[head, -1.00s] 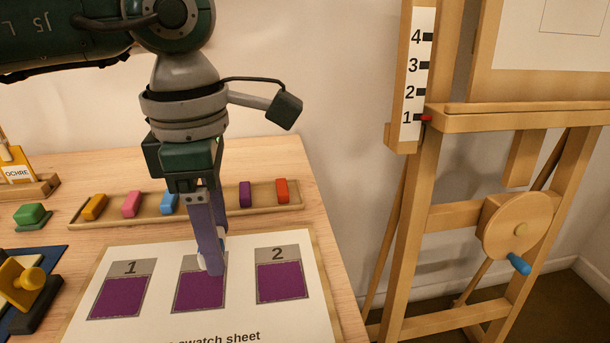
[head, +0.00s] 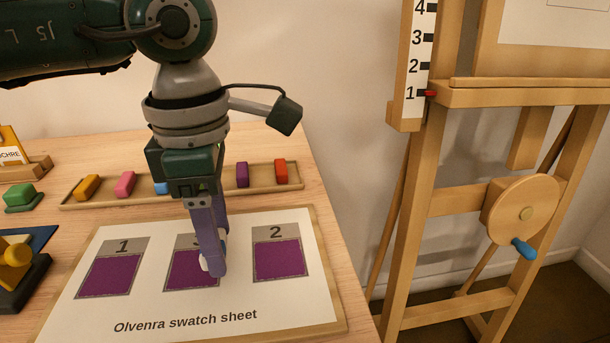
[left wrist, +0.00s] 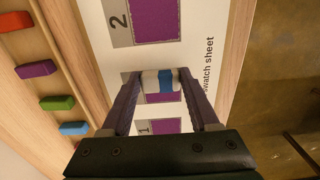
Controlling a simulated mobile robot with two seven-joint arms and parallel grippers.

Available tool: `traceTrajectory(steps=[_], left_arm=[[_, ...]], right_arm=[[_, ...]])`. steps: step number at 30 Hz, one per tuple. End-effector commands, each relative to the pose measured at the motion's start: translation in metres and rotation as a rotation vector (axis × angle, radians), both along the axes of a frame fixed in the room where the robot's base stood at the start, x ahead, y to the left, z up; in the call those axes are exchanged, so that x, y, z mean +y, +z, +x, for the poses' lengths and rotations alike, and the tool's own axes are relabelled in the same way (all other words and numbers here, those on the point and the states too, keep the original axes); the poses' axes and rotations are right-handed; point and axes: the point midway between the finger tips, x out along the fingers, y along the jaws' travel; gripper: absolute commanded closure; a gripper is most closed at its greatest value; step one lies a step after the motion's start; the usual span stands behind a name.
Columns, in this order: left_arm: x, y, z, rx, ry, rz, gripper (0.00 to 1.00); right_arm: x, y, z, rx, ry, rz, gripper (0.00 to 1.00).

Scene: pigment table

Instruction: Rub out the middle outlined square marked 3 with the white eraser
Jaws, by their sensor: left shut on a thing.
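The swatch sheet (head: 289,310) lies on the table with three outlined squares, each filled with purple. The middle square marked 3 (head: 183,272) lies between square 1 (head: 110,275) and square 2 (head: 277,260). My left gripper (head: 215,262) is over the middle square, pointing down, and partly hides it and its number. It is shut on the white eraser (head: 204,263), which has a blue band and shows between the fingers in the left wrist view (left wrist: 151,80). The eraser is at or just above the sheet; I cannot tell if it touches. My right gripper is not in view.
A wooden tray (head: 208,184) of coloured blocks lies behind the sheet. A wooden easel (head: 420,210) with a blue-handled crank stands at the right.

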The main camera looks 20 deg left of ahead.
Motion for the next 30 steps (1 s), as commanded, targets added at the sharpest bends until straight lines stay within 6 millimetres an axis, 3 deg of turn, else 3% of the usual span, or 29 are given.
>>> traceTrajectory(steps=[30], left_arm=[[0.000,-0.019,0.000,0.000,0.000,0.000,0.83]], right_arm=[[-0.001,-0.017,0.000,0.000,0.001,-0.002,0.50]])
